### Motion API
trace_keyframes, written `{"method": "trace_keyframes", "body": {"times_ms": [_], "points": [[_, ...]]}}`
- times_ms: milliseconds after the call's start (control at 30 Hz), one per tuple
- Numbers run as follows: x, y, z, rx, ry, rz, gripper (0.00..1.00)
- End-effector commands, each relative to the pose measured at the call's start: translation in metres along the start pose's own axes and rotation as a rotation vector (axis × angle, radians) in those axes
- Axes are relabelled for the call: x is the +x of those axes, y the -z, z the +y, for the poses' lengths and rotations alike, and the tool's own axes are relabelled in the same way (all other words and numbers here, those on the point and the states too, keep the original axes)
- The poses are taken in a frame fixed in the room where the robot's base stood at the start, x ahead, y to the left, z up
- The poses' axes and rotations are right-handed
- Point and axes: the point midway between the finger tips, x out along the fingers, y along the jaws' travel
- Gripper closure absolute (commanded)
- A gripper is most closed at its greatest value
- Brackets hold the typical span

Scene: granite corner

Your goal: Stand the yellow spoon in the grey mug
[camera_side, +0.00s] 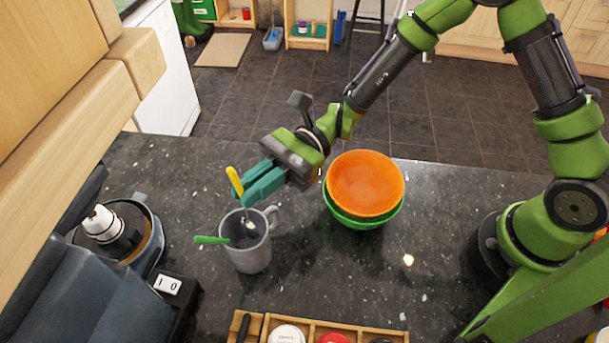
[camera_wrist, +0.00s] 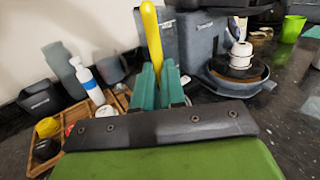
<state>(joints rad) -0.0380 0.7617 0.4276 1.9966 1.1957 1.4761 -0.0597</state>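The yellow spoon (camera_side: 235,182) has a yellow handle and a metal lower end. It is nearly upright, slightly tilted, with its lower end in the mouth of the grey mug (camera_side: 250,257). My gripper (camera_side: 243,191) has teal fingers shut on the handle, just above the mug's rim. In the wrist view the yellow handle (camera_wrist: 152,35) rises between the teal fingers (camera_wrist: 158,84). The mug stands upright, its handle toward the right. Whether the yellow spoon touches the mug's bottom is hidden.
Orange and green stacked bowls (camera_side: 365,186) stand right of the mug. A dark coffee machine (camera_side: 75,290) is on the left. A wooden tray (camera_side: 312,325) with jars lies at the near edge. In the wrist view a white bottle (camera_wrist: 90,88) stands there.

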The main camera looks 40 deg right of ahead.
Motion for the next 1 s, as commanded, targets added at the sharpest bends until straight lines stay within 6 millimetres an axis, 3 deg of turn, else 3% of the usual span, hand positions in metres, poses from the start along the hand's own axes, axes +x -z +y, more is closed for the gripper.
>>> {"method": "trace_keyframes", "body": {"times_ms": [33, 167, 567, 767, 1000], "points": [[0.000, 0.000, 0.000, 0.000, 0.000, 0.000, 0.82], [0.000, 0.000, 0.000, 0.000, 0.000, 0.000, 0.62], [-0.008, 0.000, -0.001, 0.001, 0.004, 0.000, 0.61], [-0.045, 0.000, -0.002, -0.001, 0.007, 0.000, 0.61], [-0.105, 0.000, -0.001, 0.000, 0.007, 0.000, 0.61]]}}
